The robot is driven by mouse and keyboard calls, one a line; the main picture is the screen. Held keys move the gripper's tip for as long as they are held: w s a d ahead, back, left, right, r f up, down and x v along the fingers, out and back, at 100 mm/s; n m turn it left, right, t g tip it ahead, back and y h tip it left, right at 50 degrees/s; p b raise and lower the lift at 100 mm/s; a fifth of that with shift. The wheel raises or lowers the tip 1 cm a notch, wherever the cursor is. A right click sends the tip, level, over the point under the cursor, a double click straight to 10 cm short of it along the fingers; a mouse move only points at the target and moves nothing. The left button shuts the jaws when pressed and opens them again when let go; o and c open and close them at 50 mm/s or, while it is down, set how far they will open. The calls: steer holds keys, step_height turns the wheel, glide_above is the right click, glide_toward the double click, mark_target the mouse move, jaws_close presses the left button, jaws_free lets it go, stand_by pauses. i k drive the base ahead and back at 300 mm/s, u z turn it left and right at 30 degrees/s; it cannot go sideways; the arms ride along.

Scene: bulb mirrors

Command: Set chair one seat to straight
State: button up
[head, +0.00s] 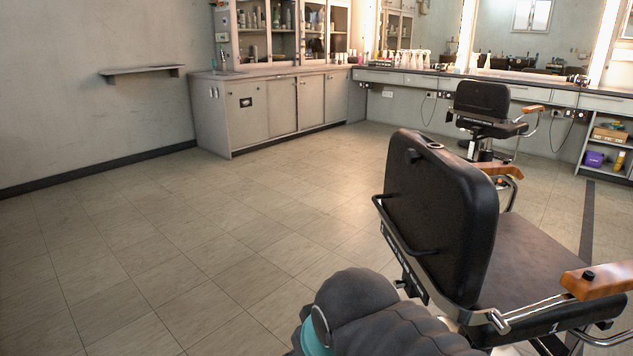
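A barber chair (440,215) with a black padded back stands in the right foreground, seen from behind and to one side. Its brown seat (545,262) faces away to the right, turned at an angle to the counter. It has wooden armrests (605,280) and a black bar (395,228) across the back. A small white mark, perhaps a numeral, shows on the seat's side edge. A second black chair (482,103) stands farther back near the counter. Part of my arm shows at the bottom, in front of the near chair's base. My gripper is not in view.
A long counter (530,90) with mirrors (512,30) and bottles runs along the back wall. A grey cabinet (262,112) stands at its left. A small shelf (141,71) is on the left wall. The tiled floor (190,250) at left and centre is clear.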

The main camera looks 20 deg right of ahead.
mark_target(526, 268)
steer(key=u, duration=0.45)
steer(key=k, duration=0.6)
steer(key=u, duration=0.9)
steer(key=k, duration=0.6)
steer(key=u, duration=0.15)
steer(key=i, duration=1.75)
steer(key=z, duration=1)
steer(key=i, duration=1.9)
steer(key=z, duration=1.5)
steer(key=i, duration=1.15)
steer(key=z, duration=2.05)
steer(key=i, duration=1.2)
steer(key=z, duration=0.2)
